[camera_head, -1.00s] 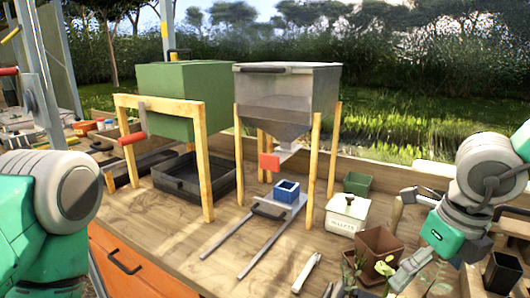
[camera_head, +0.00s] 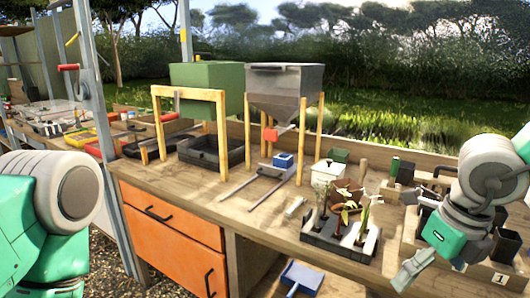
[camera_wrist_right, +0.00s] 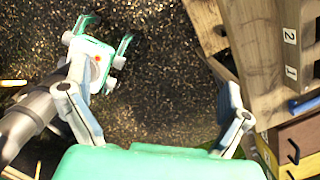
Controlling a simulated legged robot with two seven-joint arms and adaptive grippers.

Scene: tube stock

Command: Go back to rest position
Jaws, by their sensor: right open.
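My right gripper (camera_head: 412,268) hangs at the lower right of the head view, in front of the bench's front side. It is open and empty; its spread fingers also show in the right wrist view (camera_wrist_right: 150,92) above dark gravelly ground. My left arm fills the left edge of the head view, with its gripper out of that picture. In the right wrist view, a teal and grey gripper at the upper left, apparently my left one (camera_wrist_right: 108,30), has its fingers apart with nothing between them.
A wooden workbench (camera_head: 230,205) with orange drawers (camera_head: 165,222) stands ahead. It carries a green box (camera_head: 207,75), a metal hopper (camera_head: 285,85), a black tray (camera_head: 208,153) and a plant tray (camera_head: 325,240). A blue dustpan-like thing (camera_head: 301,278) lies below. Numbered wooden bins stand right.

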